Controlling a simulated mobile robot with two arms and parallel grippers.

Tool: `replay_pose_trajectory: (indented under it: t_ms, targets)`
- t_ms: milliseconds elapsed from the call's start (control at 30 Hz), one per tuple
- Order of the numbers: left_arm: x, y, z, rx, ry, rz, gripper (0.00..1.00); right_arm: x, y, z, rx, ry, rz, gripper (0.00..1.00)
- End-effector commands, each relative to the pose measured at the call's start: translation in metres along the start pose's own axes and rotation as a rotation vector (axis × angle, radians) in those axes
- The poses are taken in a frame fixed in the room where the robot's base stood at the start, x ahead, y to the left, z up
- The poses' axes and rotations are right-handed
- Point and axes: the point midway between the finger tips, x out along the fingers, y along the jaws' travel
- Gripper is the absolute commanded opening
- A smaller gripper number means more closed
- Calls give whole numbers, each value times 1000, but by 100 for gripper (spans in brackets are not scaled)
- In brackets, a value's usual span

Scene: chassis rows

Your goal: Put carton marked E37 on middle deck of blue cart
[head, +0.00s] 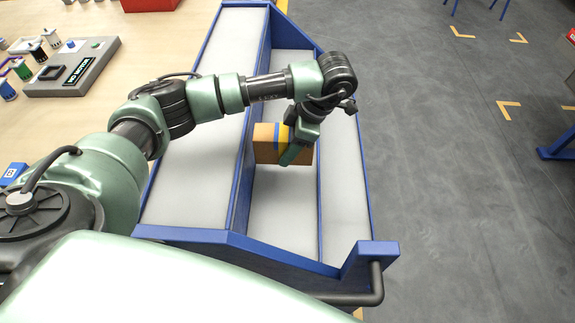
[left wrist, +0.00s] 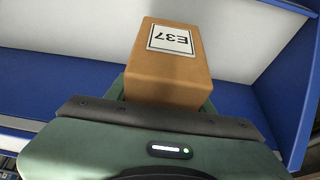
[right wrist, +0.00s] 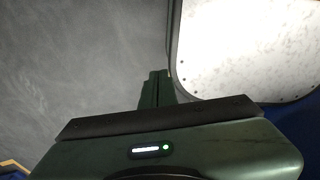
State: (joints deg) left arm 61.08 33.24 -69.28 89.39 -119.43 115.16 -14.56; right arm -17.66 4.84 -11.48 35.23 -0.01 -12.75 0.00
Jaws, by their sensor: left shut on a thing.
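The blue cart (head: 200,236) has three long grey decks side by side. The carton is over the middle deck (head: 280,212); I cannot tell whether its underside touches the deck. My right gripper (right wrist: 155,88) shows only in the right wrist view, its fingers together with nothing between them.
The left deck (head: 190,190) and right deck (head: 345,190) of the cart are bare. A wooden table on the left holds a grey panel (head: 85,75) and several small parts. A red bin (head: 150,4) is at the back.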

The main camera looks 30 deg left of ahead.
Motion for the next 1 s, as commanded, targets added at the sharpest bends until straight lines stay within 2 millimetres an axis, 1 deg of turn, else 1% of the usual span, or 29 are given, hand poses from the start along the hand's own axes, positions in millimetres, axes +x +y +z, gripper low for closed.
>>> replay_pose_trajectory:
  t_ms: [33, 100, 200, 467, 600, 700, 1000]
  targets:
    - [15, -2, 6, 1, 1, -7, 0, 4, 0, -4, 0, 6, 1, 0]
    - [28, -2, 12, 1, 0, -5, 0, 5, 1, -8, 0, 13, 1, 0]
    - [42, -1, 17, 0, 2, -3, 0, 6, 2, -14, 0, 22, 2, 0]
    - [57, 0, 24, 0, 1, -1, 0, 0, -2, -16, 2, 24, -2, 0]
    - [76, 0, 31, 0, 2, -3, 0, -3, -4, -15, 3, 22, -5, 0]
    - [87, 0, 36, -1, 1, -1, 0, -5, -5, -14, 4, 20, -6, 0]
    - [91, 1, 38, 0, 0, 2, 0, -2, -5, -12, 4, 17, -5, 0]
